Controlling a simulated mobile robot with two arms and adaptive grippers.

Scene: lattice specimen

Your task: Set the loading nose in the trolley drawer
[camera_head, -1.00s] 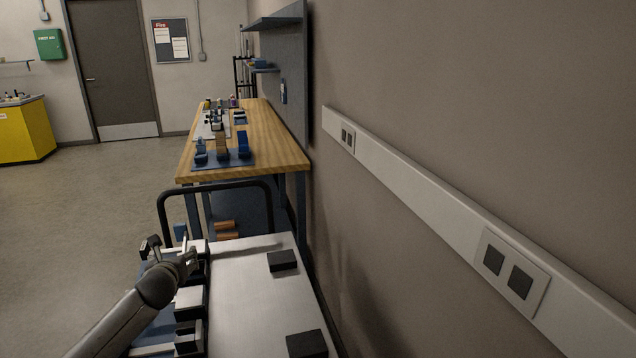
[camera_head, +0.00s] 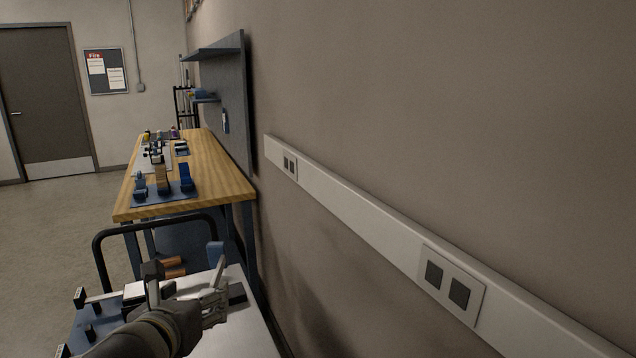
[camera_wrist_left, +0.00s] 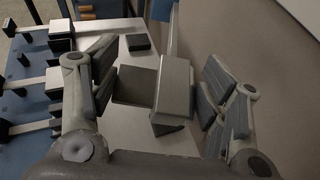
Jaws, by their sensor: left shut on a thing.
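My left gripper (camera_head: 186,292) is over the trolley's pale top (camera_head: 248,335). It is shut on a grey block with a blue part, which I take for the loading nose. The blue part (camera_head: 215,254) stands up above the fingers in the head view. In the left wrist view the grey block (camera_wrist_left: 173,88) sits between the fingers. The open blue drawer (camera_head: 88,318) is at the trolley's left. It also shows at the left of the left wrist view (camera_wrist_left: 28,105), with pale bars and black blocks. My arm hides part of it. My right gripper is out of view.
Dark blocks (camera_wrist_left: 136,86) lie on the trolley top. A black trolley handle (camera_head: 150,228) rises at the far end. Beyond it is a wooden bench (camera_head: 212,170) with several blue fixtures. A wall with a socket rail (camera_head: 375,232) runs along the right.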

